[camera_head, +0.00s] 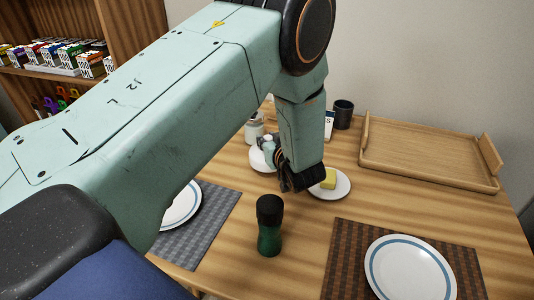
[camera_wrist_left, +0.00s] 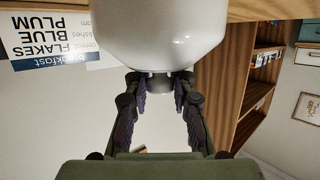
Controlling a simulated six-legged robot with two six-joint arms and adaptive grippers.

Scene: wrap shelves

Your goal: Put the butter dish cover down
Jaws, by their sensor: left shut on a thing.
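The butter dish cover (camera_wrist_left: 158,30) is a glossy white dome in the left wrist view. My left gripper (camera_wrist_left: 161,82) is shut on its knob. In the head view the left gripper (camera_head: 292,182) is low over the table, at the left side of the white butter plate (camera_head: 341,190). The yellow butter (camera_head: 329,178) sits uncovered on that plate. My right gripper is not in view.
A green pepper mill (camera_head: 269,238) stands in front of the gripper. A white round piece (camera_head: 259,162) lies left of it. A dark cup (camera_head: 343,114), a printed card (camera_head: 329,126) and a wooden tray (camera_head: 425,160) are behind. A blue-rimmed plate (camera_head: 410,270) lies front right.

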